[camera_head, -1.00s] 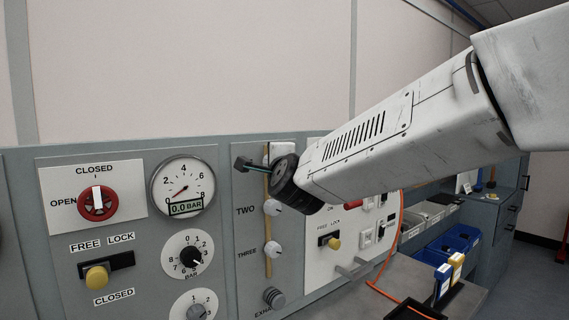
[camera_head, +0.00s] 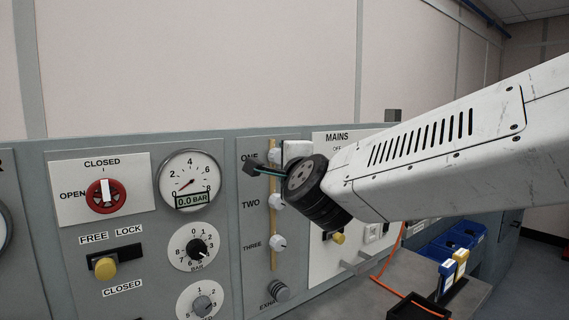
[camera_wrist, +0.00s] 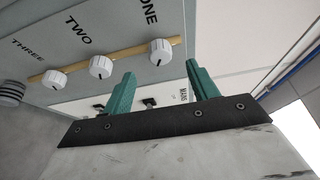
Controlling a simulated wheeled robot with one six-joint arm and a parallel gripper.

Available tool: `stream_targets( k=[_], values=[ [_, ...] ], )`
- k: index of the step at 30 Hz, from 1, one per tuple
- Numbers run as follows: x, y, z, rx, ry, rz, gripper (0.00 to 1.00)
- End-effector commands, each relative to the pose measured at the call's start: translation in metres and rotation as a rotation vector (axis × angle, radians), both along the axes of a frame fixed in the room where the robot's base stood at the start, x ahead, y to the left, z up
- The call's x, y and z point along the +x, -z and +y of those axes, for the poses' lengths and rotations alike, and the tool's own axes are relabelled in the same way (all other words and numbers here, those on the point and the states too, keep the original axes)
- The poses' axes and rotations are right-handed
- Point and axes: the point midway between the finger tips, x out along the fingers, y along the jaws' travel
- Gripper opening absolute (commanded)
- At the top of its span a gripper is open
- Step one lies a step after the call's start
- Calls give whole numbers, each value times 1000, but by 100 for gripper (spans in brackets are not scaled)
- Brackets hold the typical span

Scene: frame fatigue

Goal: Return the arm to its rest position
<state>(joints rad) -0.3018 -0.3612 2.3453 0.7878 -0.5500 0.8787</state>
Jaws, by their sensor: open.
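My arm, white with black slots, reaches in from the right in the head view and crosses in front of the panel. My gripper (camera_head: 262,170) is at its end, close to the knob labelled ONE; in this view it is partly hidden by the black wrist joint. In the wrist view my gripper (camera_wrist: 162,90) shows two green fingers standing well apart with nothing between them. The white knob ONE (camera_wrist: 161,52) is beyond the fingers, apart from them as far as I can tell.
The grey panel carries a red valve knob (camera_head: 103,196), a pressure gauge (camera_head: 188,180) reading 0.0 BAR, knob TWO (camera_head: 278,201) and knob THREE (camera_head: 279,243). Blue bins (camera_head: 452,243) and an orange cable lie at the right. Open air is above the panel.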

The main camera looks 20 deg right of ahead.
Motion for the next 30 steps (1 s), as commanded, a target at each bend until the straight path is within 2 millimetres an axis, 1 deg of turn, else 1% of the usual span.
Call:
stream_targets(
  k=[8, 11, 14, 15, 17, 19, 20, 21, 23, 24, 26, 27, 30],
  values=[
    [0, 2, 2, -25, -9, 12, 59],
    [0, 19, 17, -112, -91, 90, 59],
    [-11, 53, 44, -281, -258, 226, 59],
    [-21, 69, 54, -365, -340, 284, 59],
    [-40, 92, 62, -498, -464, 374, 59],
    [-68, 118, 63, -648, -605, 475, 59],
    [-82, 129, 62, -711, -665, 518, 59],
    [-100, 142, 57, -791, -743, 577, 59],
    [-131, 162, 46, -907, -859, 667, 59],
    [-153, 172, 36, -976, -931, 729, 59],
    [-186, 187, 18, -1071, -1038, 825, 59],
    [-207, 194, 4, -1124, -1101, 887, 59],
    [-256, 204, -29, -1213, -1225, 1035, 59]
  ],
)
